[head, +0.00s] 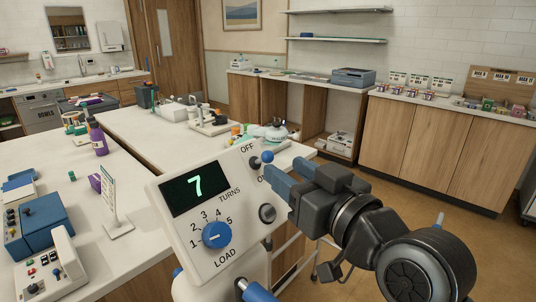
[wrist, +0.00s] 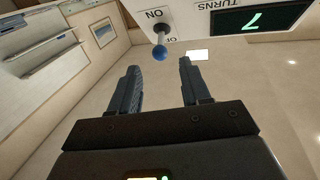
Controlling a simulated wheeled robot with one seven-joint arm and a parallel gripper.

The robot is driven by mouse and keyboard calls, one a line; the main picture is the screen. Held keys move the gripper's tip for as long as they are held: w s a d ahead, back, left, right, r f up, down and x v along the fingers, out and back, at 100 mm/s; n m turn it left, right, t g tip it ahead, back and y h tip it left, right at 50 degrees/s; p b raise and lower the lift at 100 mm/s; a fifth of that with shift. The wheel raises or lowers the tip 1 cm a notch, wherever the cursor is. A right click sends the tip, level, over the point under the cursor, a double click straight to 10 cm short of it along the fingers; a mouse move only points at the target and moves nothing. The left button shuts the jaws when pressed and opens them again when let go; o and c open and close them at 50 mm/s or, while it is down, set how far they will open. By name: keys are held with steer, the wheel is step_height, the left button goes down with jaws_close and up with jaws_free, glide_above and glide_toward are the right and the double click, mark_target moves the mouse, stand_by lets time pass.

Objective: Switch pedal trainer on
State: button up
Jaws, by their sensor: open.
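The pedal trainer's white console (head: 227,240) stands in front of me. Its lit display (head: 195,187) reads 7 TURNS in green, and a blue LOAD dial (head: 216,235) sits below. A switch lever with a blue ball tip (head: 267,157) stands out between the OFF and ON labels. I cannot tell for sure which way it leans. My gripper (head: 279,178) is open and empty at the console's right side, close to the lever. In the wrist view the ball (wrist: 160,53) lies just ahead of the gap between my fingertips (wrist: 159,66). ON is partly hidden in the head view.
A dark round knob (head: 267,213) is on the console close below my fingers. A white counter (head: 120,245) at left holds a blue device (head: 42,222), a sign (head: 111,200) and a purple bottle (head: 97,138). Wooden cabinets (head: 440,150) stand at back right, with open floor before them.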

mark_target(271, 160)
steer(key=p+x, duration=0.2)
steer(key=x, duration=0.5)
steer(key=shift+f, duration=0.1)
jaws_close()
stand_by(0.3)
